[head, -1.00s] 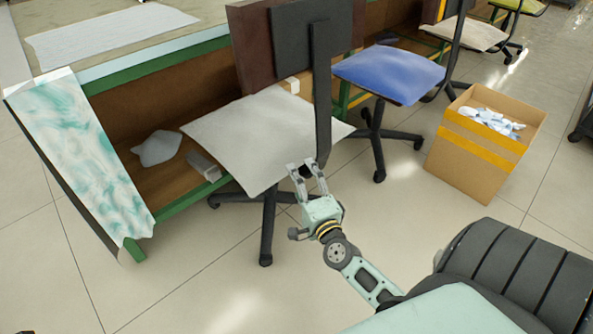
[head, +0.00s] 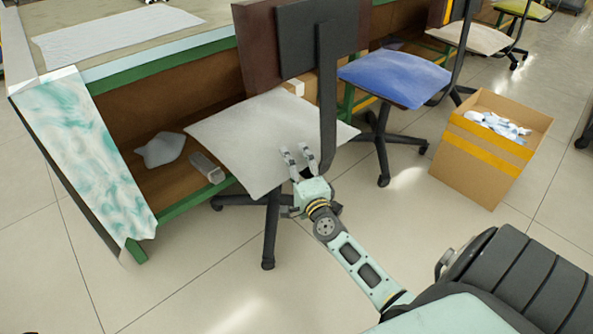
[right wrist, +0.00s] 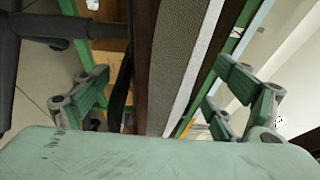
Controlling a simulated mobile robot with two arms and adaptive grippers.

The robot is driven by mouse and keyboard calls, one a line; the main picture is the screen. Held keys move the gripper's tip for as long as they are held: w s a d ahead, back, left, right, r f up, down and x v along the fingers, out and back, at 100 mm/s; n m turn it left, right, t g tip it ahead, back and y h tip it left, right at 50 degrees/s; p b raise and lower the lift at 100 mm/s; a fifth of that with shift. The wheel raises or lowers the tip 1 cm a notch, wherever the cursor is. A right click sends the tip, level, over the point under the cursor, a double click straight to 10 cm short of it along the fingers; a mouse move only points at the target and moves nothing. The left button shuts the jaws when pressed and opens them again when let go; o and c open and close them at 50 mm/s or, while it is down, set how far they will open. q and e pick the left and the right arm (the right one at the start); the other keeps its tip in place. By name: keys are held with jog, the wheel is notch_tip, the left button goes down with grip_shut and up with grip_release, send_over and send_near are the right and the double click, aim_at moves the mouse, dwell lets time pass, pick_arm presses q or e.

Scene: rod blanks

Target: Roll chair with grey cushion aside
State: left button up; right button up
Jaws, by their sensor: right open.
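The chair's grey cushion (head: 240,145) is in the middle of the head view, beside the workbench. Its dark backrest (head: 297,42) and black upright bar (head: 327,95) rise on the right, and its black wheeled base (head: 270,235) shows below. My right gripper (head: 295,151) is open at the cushion's right edge, just left of the upright bar. In the right wrist view its fingers (right wrist: 155,95) stand wide apart, with brown and grey textured strips seen between them. Whether they touch the chair, I cannot tell. My left gripper is not in view.
The workbench (head: 150,63) with a green frame stands at the left and behind the chair. A blue-cushioned chair (head: 395,78) and a cardboard box (head: 480,165) stand to the right. The floor (head: 190,275) in front is clear.

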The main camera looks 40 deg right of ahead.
jog(key=shift+c, duration=0.5)
jog(key=c, duration=2.1)
jog(key=shift+a, duration=0.1)
